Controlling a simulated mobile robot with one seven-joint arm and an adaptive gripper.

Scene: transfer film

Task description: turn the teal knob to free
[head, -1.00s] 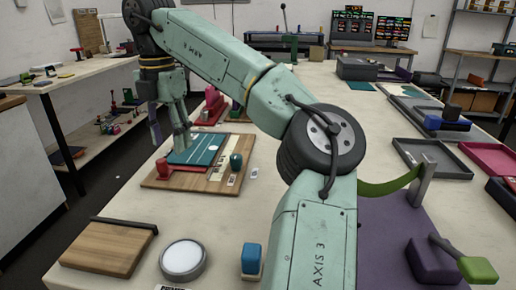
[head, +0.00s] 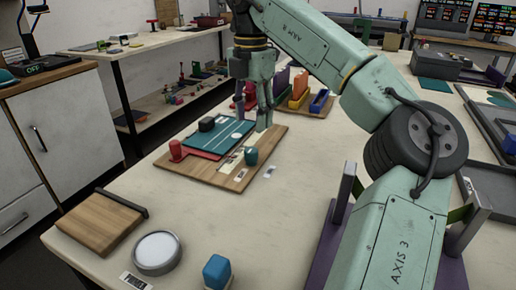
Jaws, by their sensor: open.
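The teal knob (head: 251,156) stands upright near the right front part of a wooden board (head: 240,178), beside a pale strip with small labels. A label lies on the board just in front of it; I cannot read it. A teal plate (head: 222,138), a red knob (head: 175,149) and a black knob (head: 207,124) are on the same board. My gripper (head: 258,112) is open and empty, pointing down near the board's back right part, behind the teal knob and apart from it in the picture. Its height above the board is hard to judge.
A wooden block (head: 101,223), a round white-topped disc (head: 157,251) and a blue-topped block (head: 217,271) stand at the table's front. Coloured upright pieces (head: 299,86) stand behind my gripper. The table between the board and the disc is clear.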

